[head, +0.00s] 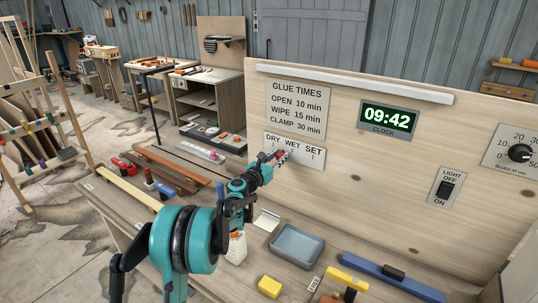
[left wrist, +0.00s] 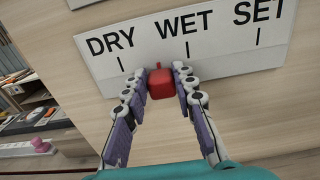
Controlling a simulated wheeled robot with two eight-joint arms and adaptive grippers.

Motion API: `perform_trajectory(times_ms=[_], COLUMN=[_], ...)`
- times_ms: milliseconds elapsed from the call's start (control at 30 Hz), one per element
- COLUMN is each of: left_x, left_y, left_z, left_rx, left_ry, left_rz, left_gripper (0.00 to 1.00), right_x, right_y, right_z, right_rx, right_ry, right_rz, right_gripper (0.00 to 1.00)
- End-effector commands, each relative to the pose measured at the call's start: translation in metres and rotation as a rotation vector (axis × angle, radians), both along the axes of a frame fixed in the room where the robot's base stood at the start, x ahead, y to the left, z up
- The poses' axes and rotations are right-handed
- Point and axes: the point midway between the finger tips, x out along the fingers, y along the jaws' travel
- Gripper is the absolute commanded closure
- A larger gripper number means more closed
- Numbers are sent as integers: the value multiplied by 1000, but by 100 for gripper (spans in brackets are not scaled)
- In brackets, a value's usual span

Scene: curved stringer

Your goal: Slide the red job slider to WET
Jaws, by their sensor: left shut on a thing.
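The red job slider (left wrist: 161,83) sits at the lower edge of the white DRY WET SET plate (left wrist: 185,42) in the left wrist view. It stands between the DRY mark and the WET mark. My left gripper (left wrist: 160,80) is shut on it, one finger on each side. In the head view my left gripper (head: 279,158) reaches the board just below the plate (head: 294,146), and the fingers largely hide the slider there. My right gripper is not in view.
The upright wooden board (head: 345,145) also carries a glue times sign (head: 298,108), a clock (head: 388,119), a light switch (head: 446,188) and a dial (head: 519,152). On the bench below are a grey tray (head: 297,245), a yellow block (head: 269,287) and a blue bar (head: 392,277).

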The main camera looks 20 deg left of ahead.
Motion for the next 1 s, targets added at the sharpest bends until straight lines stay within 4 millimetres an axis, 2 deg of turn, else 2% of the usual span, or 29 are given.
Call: perform_trajectory(times_ms=[33,100,200,533,567,600,633,1000], left_x=[-1,-3,-5,-5,-5,-5,-5,-11], left_y=[-13,-26,-36,-38,-38,-38,-38,-36], left_z=[0,0,0,0,0,0,0,0], left_rx=[0,0,1,0,0,0,0,0], left_ry=[0,0,0,0,0,0,0,0], left_rz=[-5,-3,-3,0,0,0,0,0], left_gripper=[100,100,100,100,66,55,52,52], right_x=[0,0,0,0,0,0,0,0], right_y=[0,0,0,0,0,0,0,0], right_z=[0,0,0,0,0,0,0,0], right_rx=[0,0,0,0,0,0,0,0], right_ry=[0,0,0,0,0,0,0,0], right_rz=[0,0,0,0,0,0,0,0], right_gripper=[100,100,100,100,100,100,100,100])
